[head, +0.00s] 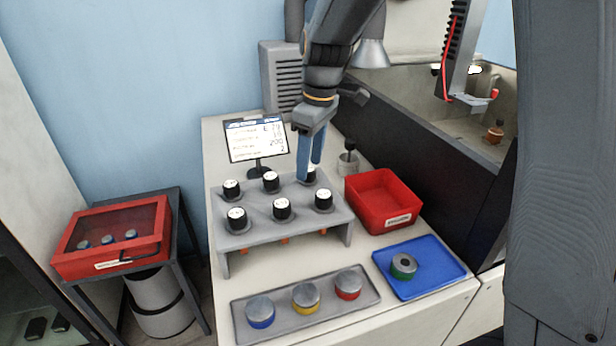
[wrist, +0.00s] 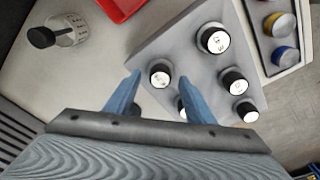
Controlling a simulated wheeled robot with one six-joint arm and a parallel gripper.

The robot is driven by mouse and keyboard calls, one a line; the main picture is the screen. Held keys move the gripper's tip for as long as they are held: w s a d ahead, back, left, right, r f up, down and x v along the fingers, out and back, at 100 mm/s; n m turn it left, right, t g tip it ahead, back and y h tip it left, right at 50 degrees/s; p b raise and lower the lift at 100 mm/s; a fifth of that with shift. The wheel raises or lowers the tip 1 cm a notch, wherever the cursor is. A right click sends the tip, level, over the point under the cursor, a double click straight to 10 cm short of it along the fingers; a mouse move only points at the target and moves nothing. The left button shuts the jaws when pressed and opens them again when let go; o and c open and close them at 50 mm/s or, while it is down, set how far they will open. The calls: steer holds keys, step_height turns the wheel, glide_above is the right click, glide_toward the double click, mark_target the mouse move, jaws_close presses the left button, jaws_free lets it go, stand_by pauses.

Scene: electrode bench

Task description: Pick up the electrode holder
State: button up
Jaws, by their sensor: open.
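Several electrode holders with black bodies and white labelled tops stand upright in a grey rack (head: 262,232), with orange tips below its plate. My gripper (head: 309,172) points down over the rack's back right corner, its blue fingers open. The back right electrode holder (head: 312,176) is partly hidden by the fingers in the head view. In the wrist view, this electrode holder (wrist: 160,73) shows between the two fingertips of my gripper (wrist: 159,80). I cannot tell whether the fingers touch it. The front right electrode holder (head: 323,198) stands nearby.
A beaker with a black-topped item (head: 348,162) stands right of the rack. A red bin (head: 365,190) and a blue tray (head: 440,275) with a green-ringed piece lie right. A grey tray (head: 275,322) with three colored-ring pieces lies in front. A display (head: 257,140) stands behind.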

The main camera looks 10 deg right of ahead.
steer(key=shift+a+f, duration=0.1)
steer(key=shift+f, duration=0.45)
jaws_close()
steer(key=shift+r, duration=0.15)
